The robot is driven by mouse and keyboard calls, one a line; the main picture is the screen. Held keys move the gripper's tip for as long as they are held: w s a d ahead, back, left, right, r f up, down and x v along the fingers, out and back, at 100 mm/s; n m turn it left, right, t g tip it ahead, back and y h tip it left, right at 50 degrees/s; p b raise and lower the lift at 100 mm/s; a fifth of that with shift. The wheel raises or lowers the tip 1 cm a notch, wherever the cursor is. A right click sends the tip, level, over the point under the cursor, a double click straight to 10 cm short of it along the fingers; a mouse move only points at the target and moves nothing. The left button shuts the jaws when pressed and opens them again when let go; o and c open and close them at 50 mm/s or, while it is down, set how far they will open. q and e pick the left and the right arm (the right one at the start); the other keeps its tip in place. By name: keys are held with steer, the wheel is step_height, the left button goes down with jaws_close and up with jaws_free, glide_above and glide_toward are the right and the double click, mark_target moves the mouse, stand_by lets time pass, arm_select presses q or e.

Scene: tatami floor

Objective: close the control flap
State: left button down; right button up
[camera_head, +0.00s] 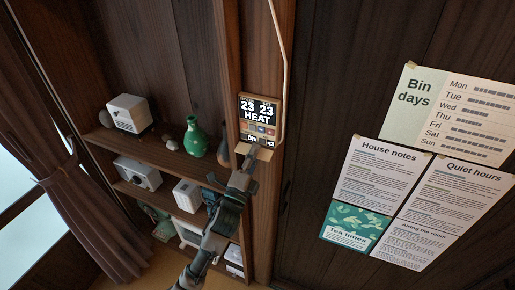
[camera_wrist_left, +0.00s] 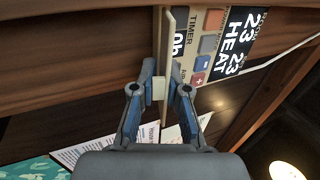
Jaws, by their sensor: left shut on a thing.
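The control panel (camera_head: 260,117) is mounted on a wooden post and shows 23, 23 and HEAT. It also shows at the top right of the left wrist view (camera_wrist_left: 235,38). Its tan control flap (camera_head: 264,153) stands out from the panel's lower edge, open, with the coloured buttons uncovered. In the left wrist view the flap (camera_wrist_left: 168,45) is seen nearly edge-on. My left gripper (camera_head: 250,162) is at the flap, its fingers (camera_wrist_left: 160,89) shut on a pale part at the flap's edge. My right gripper is not in view.
A light cable (camera_head: 283,70) runs down the post to the panel. Shelves with a green vase (camera_head: 195,137) and white boxes (camera_head: 129,113) stand to the left. Paper notices (camera_head: 383,172) hang on the dark wall to the right.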

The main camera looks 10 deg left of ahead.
arm_select(q)
steer(key=shift+a+p, duration=0.2)
steer(key=shift+p, duration=0.1)
stand_by(0.4)
steer(key=c, duration=1.4)
jaws_free()
steer(key=shift+o, duration=0.2)
steer(key=shift+w+a, duration=0.15)
steer(key=shift+a, duration=0.15)
steer(key=v, duration=1.2)
steer(key=shift+a, duration=0.2)
